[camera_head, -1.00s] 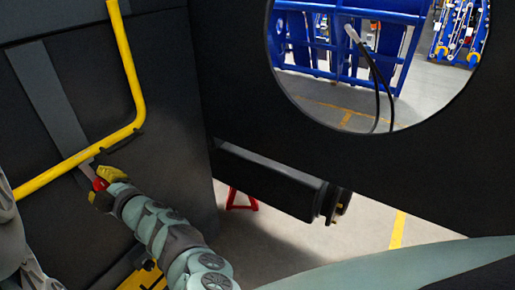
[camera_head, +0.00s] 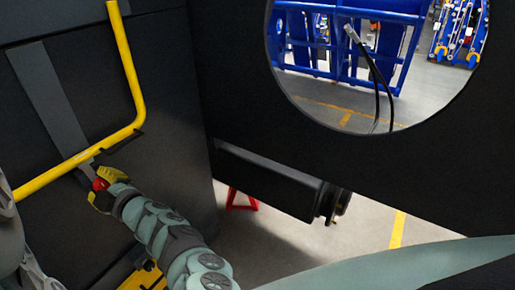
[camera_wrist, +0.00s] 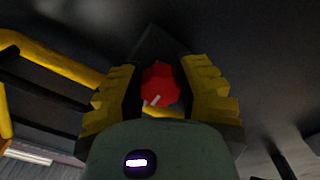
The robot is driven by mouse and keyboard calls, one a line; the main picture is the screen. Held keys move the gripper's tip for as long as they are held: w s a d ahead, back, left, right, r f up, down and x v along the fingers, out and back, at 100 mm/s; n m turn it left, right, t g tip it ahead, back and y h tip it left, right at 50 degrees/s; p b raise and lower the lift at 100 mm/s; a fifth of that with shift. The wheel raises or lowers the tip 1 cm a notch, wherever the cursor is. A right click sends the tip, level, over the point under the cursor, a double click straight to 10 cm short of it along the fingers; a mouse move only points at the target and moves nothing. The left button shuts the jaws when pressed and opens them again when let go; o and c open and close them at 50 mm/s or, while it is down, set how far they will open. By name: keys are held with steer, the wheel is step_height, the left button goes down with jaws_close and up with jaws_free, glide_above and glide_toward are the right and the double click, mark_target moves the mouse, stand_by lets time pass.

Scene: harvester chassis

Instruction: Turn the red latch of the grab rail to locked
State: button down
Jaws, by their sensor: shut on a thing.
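The red latch (camera_head: 100,184) sits by the lower bend of the yellow grab rail (camera_head: 84,154), on a dark panel. In the wrist view the latch (camera_wrist: 160,84) is a round red knob with a short white mark pointing to the lower left. My gripper (camera_head: 104,191) is at the latch, with its yellow-padded fingers on both sides of the knob. In the wrist view my gripper (camera_wrist: 161,90) is shut on it. The fingers and the gripper's body hide part of the latch's base. The yellow rail (camera_wrist: 45,58) runs at the left in the wrist view.
A grey strip (camera_head: 48,100) runs down the dark panel behind the rail. A dark wall with a round opening stands at the right, and a blue frame (camera_head: 345,40) shows through it. A red stand (camera_head: 241,201) is on the floor below.

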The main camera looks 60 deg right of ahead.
steer(key=shift+s+d+f, duration=0.1)
steer(key=shift+d+f, duration=0.1)
steer(key=shift+f, duration=0.1)
steer(key=c, duration=0.9)
jaws_free()
steer(key=o, duration=0.3)
steer(key=shift+a+r, duration=0.1)
steer(key=shift+r, duration=0.1)
steer(key=s, duration=1.2)
steer(key=shift+d, duration=0.2)
steer(key=shift+o, duration=0.5)
